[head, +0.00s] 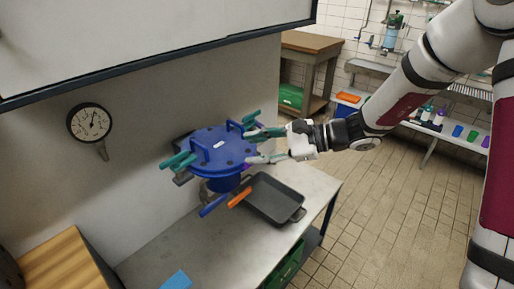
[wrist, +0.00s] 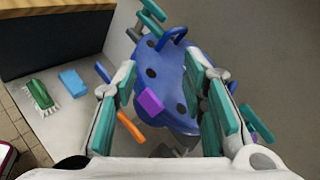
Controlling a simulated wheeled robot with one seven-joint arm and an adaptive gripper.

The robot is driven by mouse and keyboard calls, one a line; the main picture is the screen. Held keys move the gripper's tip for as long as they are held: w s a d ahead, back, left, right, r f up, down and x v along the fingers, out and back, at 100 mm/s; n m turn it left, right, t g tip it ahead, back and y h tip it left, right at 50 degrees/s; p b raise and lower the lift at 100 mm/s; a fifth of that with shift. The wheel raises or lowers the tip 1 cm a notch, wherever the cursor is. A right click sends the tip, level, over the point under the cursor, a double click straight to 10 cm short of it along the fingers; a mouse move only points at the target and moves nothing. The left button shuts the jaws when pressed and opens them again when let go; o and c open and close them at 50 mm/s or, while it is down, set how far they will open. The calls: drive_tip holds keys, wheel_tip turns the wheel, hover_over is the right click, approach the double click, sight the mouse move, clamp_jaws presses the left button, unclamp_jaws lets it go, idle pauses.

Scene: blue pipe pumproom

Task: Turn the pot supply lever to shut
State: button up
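A blue pot (head: 222,150) with a flanged lid and teal clamp handles is fixed by the wall above the metal table. Below its lid are a blue lever (head: 212,206), an orange lever (head: 239,197) and a purple lever (head: 247,166). No label shows which is the pot supply lever. My gripper (head: 255,146) is at the pot's right side, fingers apart. In the wrist view the pot (wrist: 165,65) fills the space beyond the open fingers. The purple lever (wrist: 150,102) appears between them, apart from both; the orange lever (wrist: 131,127) is beside the left finger.
A black tray (head: 275,200) lies on the metal table (head: 165,245) below the pot. A blue sponge (wrist: 73,82) and a green brush (wrist: 40,95) also lie there. A round gauge (head: 90,123) is on the wall. The tiled floor (head: 385,210) at right is clear.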

drive_tip(key=shift+w, duration=0.1)
drive_tip(key=c, duration=0.4)
drive_tip(key=w+d+f+n+t+b, duration=0.1)
drive_tip(key=w+d+f+b, duration=0.1)
drive_tip(key=w+b, duration=0.1)
drive_tip(key=w+d+f+n+t+b, duration=0.1)
drive_tip(key=w+d+f+b, duration=0.1)
drive_tip(key=w, duration=0.4)
drive_tip(key=w+d+f+t+b, duration=0.2)
drive_tip(key=w+b, duration=0.2)
drive_tip(key=w, duration=0.1)
drive_tip(key=shift+w+d+f+n+y, duration=0.2)
drive_tip(key=shift+n+y, duration=0.1)
drive_tip(key=shift+n, duration=0.1)
clamp_jaws()
drive_tip(key=w+d+f+n+t+b, duration=0.3)
drive_tip(key=w+d+f+t+b, duration=0.2)
drive_tip(key=w+d+b, duration=0.55)
drive_tip(key=w+a+p, duration=0.2)
drive_tip(key=w+a, duration=0.2)
drive_tip(key=a, duration=0.8)
drive_tip(key=shift+w+a, duration=0.15)
drive_tip(key=shift+w, duration=0.1)
